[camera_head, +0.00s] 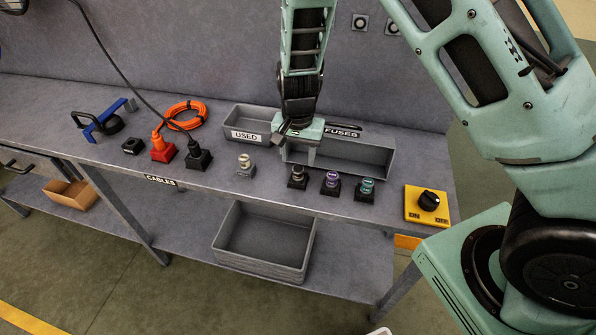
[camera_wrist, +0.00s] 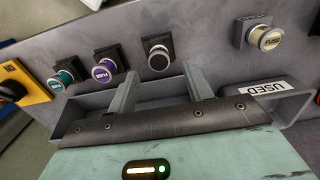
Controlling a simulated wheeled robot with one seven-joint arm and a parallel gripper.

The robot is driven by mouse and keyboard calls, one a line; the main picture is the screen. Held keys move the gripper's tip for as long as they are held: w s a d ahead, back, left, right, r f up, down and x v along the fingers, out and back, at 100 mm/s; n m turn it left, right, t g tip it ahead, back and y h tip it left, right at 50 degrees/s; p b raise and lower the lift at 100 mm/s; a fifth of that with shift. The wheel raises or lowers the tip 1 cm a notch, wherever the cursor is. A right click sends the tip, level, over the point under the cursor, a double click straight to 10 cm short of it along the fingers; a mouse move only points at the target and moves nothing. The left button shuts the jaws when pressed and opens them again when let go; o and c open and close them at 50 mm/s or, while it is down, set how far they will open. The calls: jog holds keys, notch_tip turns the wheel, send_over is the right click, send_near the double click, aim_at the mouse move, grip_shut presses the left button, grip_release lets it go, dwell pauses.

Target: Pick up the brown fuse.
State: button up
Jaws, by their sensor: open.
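The brown fuse (camera_head: 297,172) stands upright in a dark square socket on the table, left of the purple and green fuses. In the wrist view the brown fuse (camera_wrist: 158,58) shows a dark top and lies just beyond the fingertips, about centred between them. My gripper (camera_head: 298,152) is above the FUSES bin, behind the brown fuse, pointing down. In the wrist view my gripper (camera_wrist: 160,78) has its two fingers spread, with nothing between them.
A purple fuse (camera_head: 331,180) and a green fuse (camera_head: 367,186) stand to the right. A pale fuse (camera_head: 245,161) stands to the left. The FUSES bin (camera_head: 375,160) and USED bin (camera_head: 248,136) are behind. A yellow switch box (camera_head: 415,205) sits at the right edge.

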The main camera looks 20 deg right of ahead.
aim_at(298, 168)
jog(key=shift+s+f+p, duration=0.1)
jog(key=shift+f+p, duration=1)
jog(key=shift+f, duration=1.55)
jog(key=c, duration=1.1)
